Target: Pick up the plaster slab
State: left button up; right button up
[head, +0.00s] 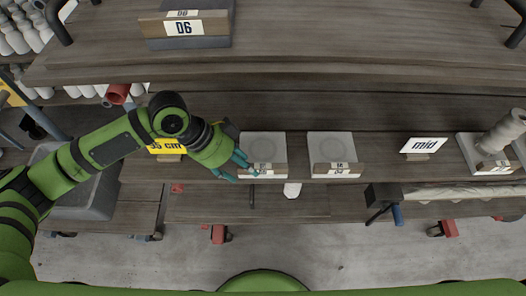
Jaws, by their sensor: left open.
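Two pale grey square slabs sit side by side on the middle shelf, one left (265,146) and one right (331,146). Each looks like plaster, has a faint round mark on top and has a wooden label holder at its front edge. The label print is too small to read, so I cannot tell which one the task names. My left gripper (241,171), with teal fingers, is open at the front left corner of the left slab. Its fingers overlap the left label holder in the picture; contact is unclear. My right gripper is out of view.
A "mid" sign (424,146) stands right of the slabs, and a tray with a grey stacked piece (502,132) is at the far right. A yellow "35 cm" sign (166,147) is partly behind my left arm. An upper shelf board (330,72) overhangs behind.

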aim_at(262, 168)
pick_arm(q)
jog(key=shift+d+r, duration=0.1)
jog(key=shift+d, duration=0.3)
jog(key=d, duration=0.1)
jog(key=d+p, duration=0.1)
jog(key=d, duration=0.1)
jog(key=d+p, duration=0.1)
jog(key=shift+d+f, duration=0.35)
jog(key=shift+f, duration=0.25)
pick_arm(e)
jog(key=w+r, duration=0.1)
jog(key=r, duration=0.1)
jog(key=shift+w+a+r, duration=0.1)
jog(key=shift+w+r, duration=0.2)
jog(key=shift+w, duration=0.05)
pick_arm(q)
jog(key=shift+f, duration=0.1)
grip_shut()
